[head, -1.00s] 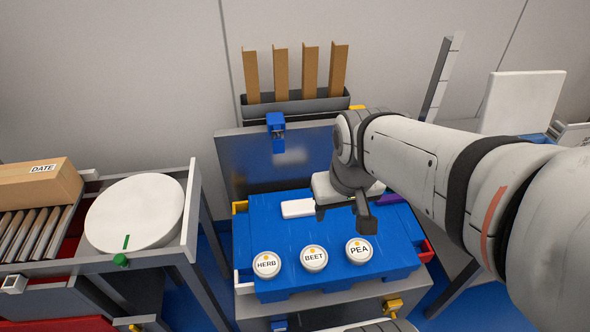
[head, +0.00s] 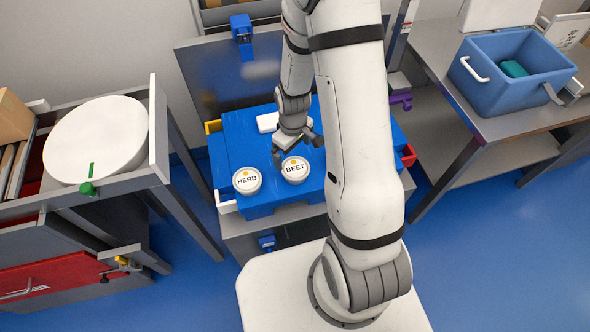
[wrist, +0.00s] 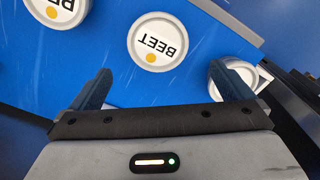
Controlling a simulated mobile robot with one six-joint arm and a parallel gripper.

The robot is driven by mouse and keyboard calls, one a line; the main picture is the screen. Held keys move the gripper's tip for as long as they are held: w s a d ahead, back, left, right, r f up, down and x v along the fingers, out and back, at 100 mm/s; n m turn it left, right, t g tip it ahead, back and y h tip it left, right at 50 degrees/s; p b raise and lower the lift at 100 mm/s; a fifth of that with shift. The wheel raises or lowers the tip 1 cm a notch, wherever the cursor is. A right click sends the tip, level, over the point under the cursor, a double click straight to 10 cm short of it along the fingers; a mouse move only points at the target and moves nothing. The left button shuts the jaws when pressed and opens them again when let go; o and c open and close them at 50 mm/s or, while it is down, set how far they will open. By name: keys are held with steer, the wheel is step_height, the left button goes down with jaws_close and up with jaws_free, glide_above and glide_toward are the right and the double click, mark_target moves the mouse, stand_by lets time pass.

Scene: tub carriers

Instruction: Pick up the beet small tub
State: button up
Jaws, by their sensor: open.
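The beet small tub (head: 295,170) is a round white tub with a BEET label and a yellow dot on its lid. It stands upright on the blue carrier (head: 240,140). My gripper (head: 298,149) is open and empty, pointing down just behind the beet tub in the head view. In the wrist view the beet tub (wrist: 158,42) lies ahead of the gap between my fingertips (wrist: 160,72), roughly centred and not between the fingers.
The herb tub (head: 247,181) stands left of the beet tub. In the wrist view a tub (wrist: 242,74) is partly hidden behind the right finger, and another (wrist: 55,10) is cut off at top left.

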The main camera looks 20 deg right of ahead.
mark_target(295, 167)
steer(key=f, duration=0.9)
steer(key=shift+d+f+b, duration=0.1)
steer(key=shift+d+b, duration=0.1)
steer(key=shift+b, duration=0.2)
steer(key=shift+c, duration=0.2)
steer(key=c, duration=1)
